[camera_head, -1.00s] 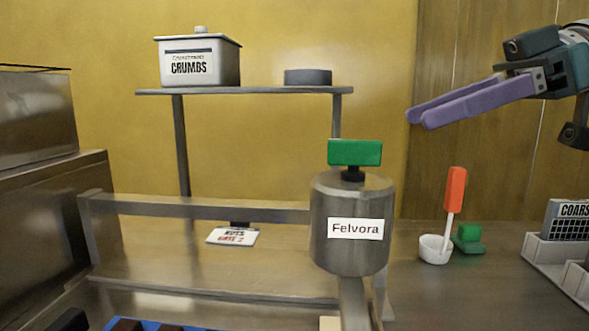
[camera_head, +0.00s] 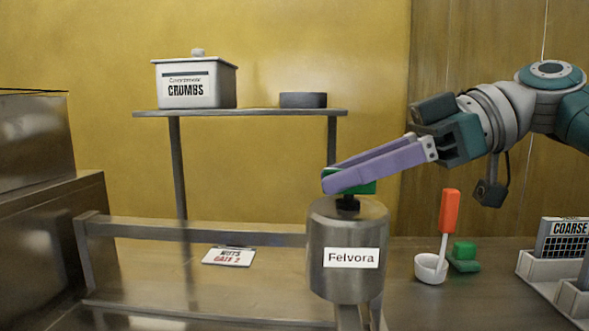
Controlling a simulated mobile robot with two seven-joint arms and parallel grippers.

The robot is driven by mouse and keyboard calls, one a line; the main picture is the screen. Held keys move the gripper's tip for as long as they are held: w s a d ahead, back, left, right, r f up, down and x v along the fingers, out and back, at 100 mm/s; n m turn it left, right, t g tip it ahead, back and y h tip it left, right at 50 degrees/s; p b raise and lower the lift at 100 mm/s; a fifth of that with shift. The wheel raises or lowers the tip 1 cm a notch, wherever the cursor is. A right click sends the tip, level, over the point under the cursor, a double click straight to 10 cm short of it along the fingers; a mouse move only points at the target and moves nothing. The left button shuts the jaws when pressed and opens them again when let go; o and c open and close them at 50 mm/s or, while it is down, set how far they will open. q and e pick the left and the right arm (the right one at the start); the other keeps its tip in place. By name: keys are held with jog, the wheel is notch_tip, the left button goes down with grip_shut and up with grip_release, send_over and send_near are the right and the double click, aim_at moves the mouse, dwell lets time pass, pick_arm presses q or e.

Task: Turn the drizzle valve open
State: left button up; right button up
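The drizzle valve's green handle (camera_head: 367,188) sits on a short black stem on top of a steel cylinder (camera_head: 346,282) labelled "Felvora". My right gripper (camera_head: 328,182) reaches in from the right, and its long purple fingers lie at the handle, one on the near side and the other behind. They hide most of the handle; only its right end and a bit at the upper left show. I cannot tell whether the fingers press on it. My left gripper is not in view.
A metal rail (camera_head: 200,231) runs left of the cylinder.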

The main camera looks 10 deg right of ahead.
grip_shut()
dwell(0.3)
jog(key=shift+s+r+m+t+h+p, duration=0.15)
jog(key=shift+m+t+h+p, duration=0.35)
jog(key=shift+m+t+p, duration=0.5)
jog(key=m+t+h+p, duration=0.2)
jog(key=m+p, duration=0.1)
jog(key=p, duration=0.2)
jog(key=m+t+h+p, duration=0.2)
jog(key=m+h+p, duration=0.1)
jog(key=p, duration=0.2)
jog(key=m+t+h+p, duration=0.2)
jog(key=m+t+p, duration=0.1)
jog(key=p, duration=0.3)
jog(key=shift+a+r+h, duration=0.15)
jog(key=shift+r+h, duration=0.2)
jog(key=shift+h, duration=0.05)
jog(key=shift+f+m+t+h+p, duration=0.15)
jog(key=shift+m+h+p, duration=0.35)
jog(key=shift+m+h, duration=0.1)
jog(key=shift+f+m+t+h+p, duration=0.1)
jog(key=shift+m+t+h+p, duration=0.05)
jog(key=shift+m+h+p, duration=0.4)
jog(key=shift+f+h, duration=0.1)
jog(key=shift+h, duration=0.15)
jog(key=shift+f, duration=0.1)
